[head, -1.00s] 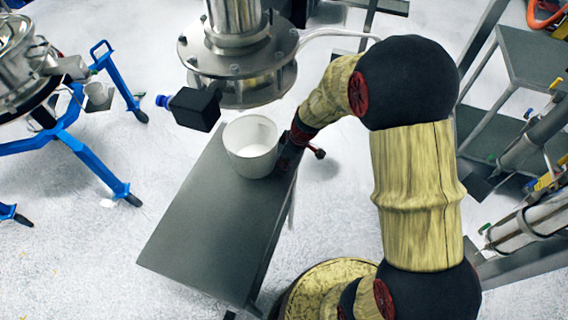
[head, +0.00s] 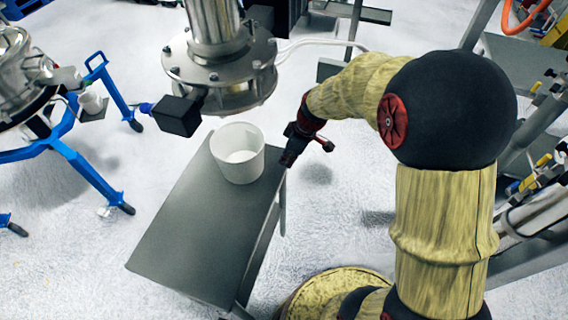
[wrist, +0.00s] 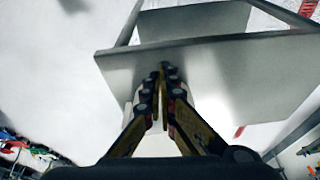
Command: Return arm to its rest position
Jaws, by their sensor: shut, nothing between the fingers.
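My gripper (head: 290,156) is at the right edge of the grey table, beside the white bucket and apart from it in the head view. In the wrist view my gripper (wrist: 163,72) has its fingers shut together with nothing between them. The white bucket (head: 237,153) stands upright on the far end of the table and looks open at the top. My arm bends from the right side of the head view down to the gripper.
The grey table (head: 185,230) is bare in its near part. The steel sifter outlet (head: 225,75) with a black box hangs above the bucket. A blue wheeled frame (head: 90,170) stands at the left. Grey shelving (head: 525,60) stands at the right, behind my arm.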

